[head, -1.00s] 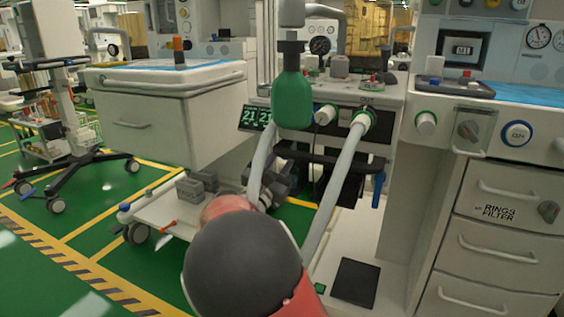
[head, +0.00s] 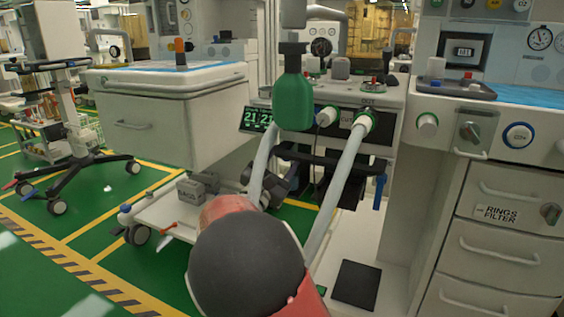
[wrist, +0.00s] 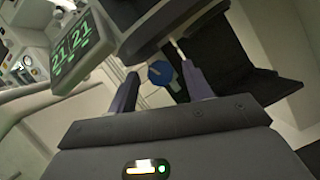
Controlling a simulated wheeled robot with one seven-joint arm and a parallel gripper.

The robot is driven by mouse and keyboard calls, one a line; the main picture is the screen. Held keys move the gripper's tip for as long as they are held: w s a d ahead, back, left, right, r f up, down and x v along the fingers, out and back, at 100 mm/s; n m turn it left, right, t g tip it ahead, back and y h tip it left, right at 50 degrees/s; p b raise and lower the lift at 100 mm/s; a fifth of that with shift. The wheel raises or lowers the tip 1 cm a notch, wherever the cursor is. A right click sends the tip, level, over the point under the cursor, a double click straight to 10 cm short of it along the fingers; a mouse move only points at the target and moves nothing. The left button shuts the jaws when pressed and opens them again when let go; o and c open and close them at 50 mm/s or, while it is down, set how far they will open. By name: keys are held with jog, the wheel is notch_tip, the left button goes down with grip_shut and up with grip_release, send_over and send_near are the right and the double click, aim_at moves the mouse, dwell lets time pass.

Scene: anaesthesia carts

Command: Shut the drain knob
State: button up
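A blue round knob (wrist: 160,73), which looks like the drain knob, shows in the wrist view beneath the dark edge of the machine. No label on it can be read, and I cannot tell whether it is turned open or shut. My gripper (wrist: 160,70) is open, with one finger on each side of the knob in the picture. I see no clear contact between fingers and knob. In the head view my own arm and the hoses hide much of the gripper, and I cannot make out this knob there.
A green-lit monitor (head: 258,119) is left of the hoses. Two grey hoses (head: 346,165) hang in front of the machine, close to my arm. A green bottle (head: 293,95) hangs above. A blue lever (head: 379,191) hangs farther right. A drawer cart (head: 507,225) stands at right.

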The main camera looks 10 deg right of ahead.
jog(key=v, duration=0.7)
jog(key=shift+s+a+f+p, duration=0.2)
jog(key=shift+s+a+p, duration=0.1)
jog(key=shift+p, duration=0.1)
jog(key=r+n+p, duration=0.1)
jog(key=p, duration=0.1)
jog(key=r+n+y+p, duration=0.1)
jog(key=n+p, duration=0.1)
jog(key=r+n+g+y+p, duration=0.1)
jog(key=p, duration=0.1)
jog(key=shift+s+d+r+n+p, duration=0.2)
jog(key=shift+r+n+p, duration=0.15)
jog(key=shift+n, duration=0.05)
jog(key=w+d+n+y+p, duration=0.1)
jog(key=w+d+n, duration=0.1)
jog(key=w+d+n+y, duration=0.1)
jog(key=w+d, duration=0.2)
jog(key=shift+w+f+n+g+p, duration=0.1)
jog(key=shift+w+n+g+p, duration=0.2)
jog(key=shift+n+g+p, duration=0.1)
